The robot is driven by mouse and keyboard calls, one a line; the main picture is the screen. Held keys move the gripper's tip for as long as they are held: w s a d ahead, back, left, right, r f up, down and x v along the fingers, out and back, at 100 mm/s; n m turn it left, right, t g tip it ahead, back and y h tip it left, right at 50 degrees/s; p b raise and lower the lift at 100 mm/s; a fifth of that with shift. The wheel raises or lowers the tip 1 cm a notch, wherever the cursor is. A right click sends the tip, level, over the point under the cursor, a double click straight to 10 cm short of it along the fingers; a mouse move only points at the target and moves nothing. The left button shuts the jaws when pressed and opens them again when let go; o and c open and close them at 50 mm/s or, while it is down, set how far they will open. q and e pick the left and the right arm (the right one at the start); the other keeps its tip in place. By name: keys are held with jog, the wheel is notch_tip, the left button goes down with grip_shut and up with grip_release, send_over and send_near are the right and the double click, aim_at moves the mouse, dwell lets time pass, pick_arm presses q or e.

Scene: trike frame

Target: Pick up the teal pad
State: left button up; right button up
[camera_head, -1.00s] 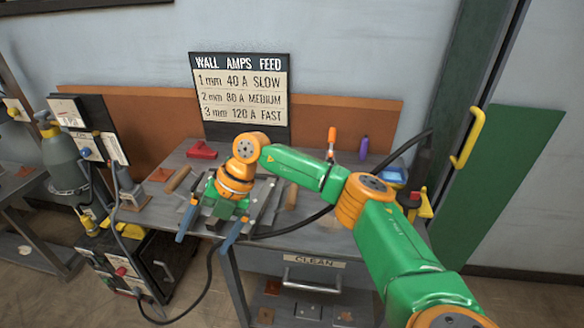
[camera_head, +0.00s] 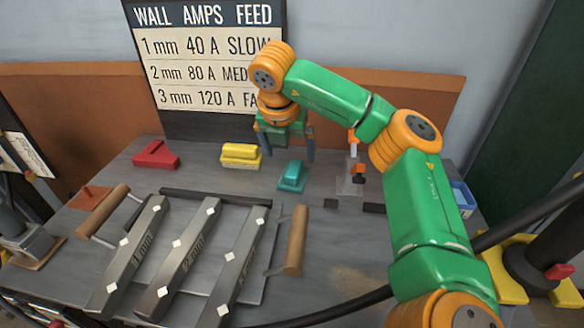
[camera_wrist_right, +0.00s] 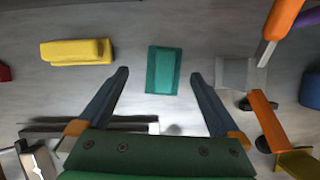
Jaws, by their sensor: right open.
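The teal pad (camera_head: 292,175) lies on the grey workbench, to the right of the yellow block, in the head view. In the right wrist view the teal pad (camera_wrist_right: 163,70) lies ahead of the fingertips, between their lines. My right gripper (camera_head: 285,155) is above and just behind the pad, pointing down, with its fingers spread. The right wrist view shows the gripper (camera_wrist_right: 158,74) open and empty, with a blue finger on each side. I see no contact with the pad. My left gripper is not in view.
A yellow block (camera_head: 241,156) and a red block (camera_head: 156,155) lie left of the pad. An orange-handled tool on a clear stand (camera_head: 351,172) is close on the right.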

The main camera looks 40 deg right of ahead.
aim_at(294, 168)
jog(key=f, duration=0.2)
jog(key=d+f, duration=0.1)
jog(key=f, duration=0.2)
jog(key=shift+s+d+f, duration=0.1)
jog(key=shift+d+f, duration=0.05)
jog(key=shift+d, duration=0.05)
jog(key=shift+d+f, duration=0.1)
jog(key=shift+f, duration=0.15)
jog(key=shift+r, duration=0.1)
jog(key=c, duration=1.3)
jog(key=r, duration=0.3)
jog(key=shift+w+r, duration=0.2)
jog(key=s+a+r+p, duration=0.3)
jog(key=s+a+r, duration=0.5)
jog(key=a, duration=0.3)
jog(key=shift+v, duration=0.85)
jog(key=o, duration=0.8)
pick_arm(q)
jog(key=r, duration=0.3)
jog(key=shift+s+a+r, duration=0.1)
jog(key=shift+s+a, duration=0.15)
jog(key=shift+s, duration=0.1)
pick_arm(e)
jog(key=c, duration=0.6)
